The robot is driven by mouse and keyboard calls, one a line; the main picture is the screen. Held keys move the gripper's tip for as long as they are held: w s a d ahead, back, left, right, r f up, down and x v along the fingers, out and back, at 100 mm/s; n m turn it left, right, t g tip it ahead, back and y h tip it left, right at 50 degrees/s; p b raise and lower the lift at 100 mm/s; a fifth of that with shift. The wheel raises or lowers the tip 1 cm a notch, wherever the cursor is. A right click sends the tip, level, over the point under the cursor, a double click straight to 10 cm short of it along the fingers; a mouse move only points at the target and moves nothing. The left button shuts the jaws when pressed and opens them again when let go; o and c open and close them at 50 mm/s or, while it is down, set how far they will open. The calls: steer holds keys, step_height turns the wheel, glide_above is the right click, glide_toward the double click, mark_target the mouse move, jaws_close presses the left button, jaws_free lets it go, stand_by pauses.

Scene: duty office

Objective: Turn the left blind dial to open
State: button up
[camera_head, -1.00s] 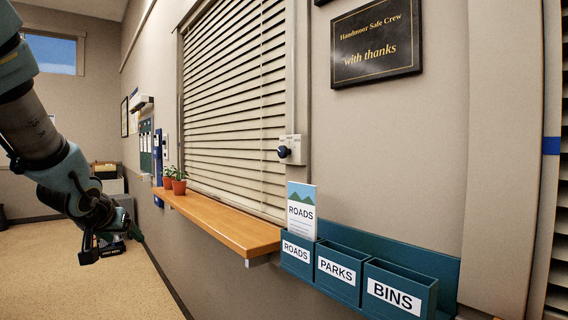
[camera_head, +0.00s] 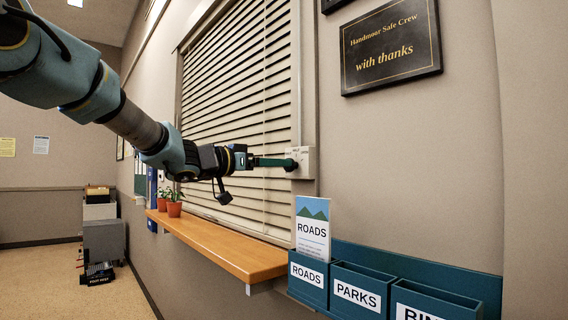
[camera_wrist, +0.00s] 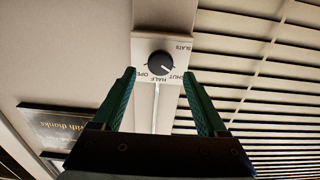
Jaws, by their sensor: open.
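The blind dial is a dark round knob (camera_wrist: 161,64) on a pale plate (camera_wrist: 142,46) beside the slatted blind (camera_head: 235,110). The plate reads SLATS, with OPEN, HALF and SHUT around the knob. A light mark on the knob appears to point towards SHUT. In the head view the knob (camera_head: 291,164) is partly hidden by my fingers. My gripper (camera_wrist: 159,76) is open, with one green finger on each side of the knob's line. It also shows in the head view (camera_head: 280,162), with its tips close to the knob. I cannot tell whether they touch it.
A wooden ledge (camera_head: 222,246) runs below the blind and my arm, with potted plants (camera_head: 174,204) at its far end. Teal leaflet boxes (camera_head: 355,290) hang at lower right, with a ROADS leaflet (camera_head: 313,228). A black plaque (camera_head: 390,45) hangs at upper right.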

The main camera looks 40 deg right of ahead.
steer(key=shift+s+d, duration=0.1)
steer(key=shift+d, duration=1.85)
steer(key=shift+c, duration=0.3)
jaws_close()
